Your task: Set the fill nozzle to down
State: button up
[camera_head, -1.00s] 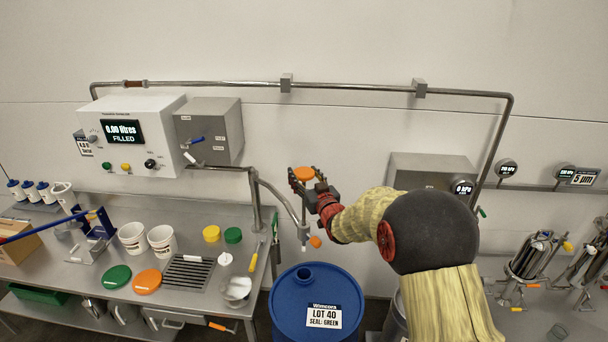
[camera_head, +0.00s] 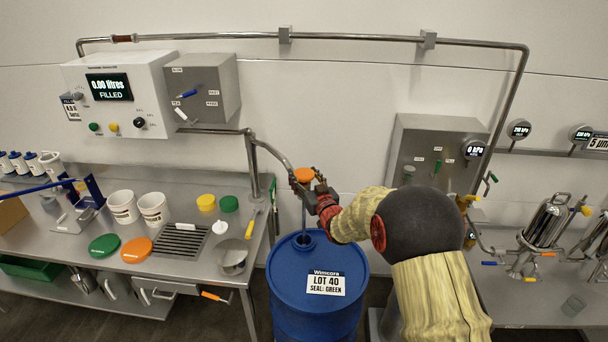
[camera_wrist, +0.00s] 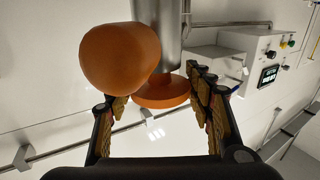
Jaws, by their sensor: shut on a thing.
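The fill nozzle is a steel pipe curving down from the pipework, with an orange cap (camera_head: 304,175) at its upper part. Its thin lower tube (camera_head: 304,215) hangs at the mouth of the blue drum (camera_head: 283,300) and looks to reach into the opening; the depth cannot be told. My gripper (camera_head: 313,186) is shut at the nozzle's orange part, just above the drum. In the wrist view, a large orange knob (camera_wrist: 120,56) and an orange disc (camera_wrist: 160,92) on a steel pipe (camera_wrist: 157,35) lie between or just beyond my fingers. The exact contact is partly hidden.
A steel bench (camera_head: 180,285) with buckets, coloured lids and a drain grate stands left of the drum. A control box (camera_head: 125,95) reads "0.00 litres FILLED". A grey valve box (camera_head: 430,155) and filter housings (camera_head: 545,222) are at right.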

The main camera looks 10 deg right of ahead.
jog(key=shift+f, duration=0.6)
jog(key=o, duration=1.7)
jog(key=shift+r, duration=0.2)
jog(key=s, duration=0.4)
jog(key=s+d, duration=0.1)
jog(key=s, duration=0.3)
jog(key=s+d, duration=0.1)
jog(key=s, duration=0.3)
jog(key=shift+w, duration=0.1)
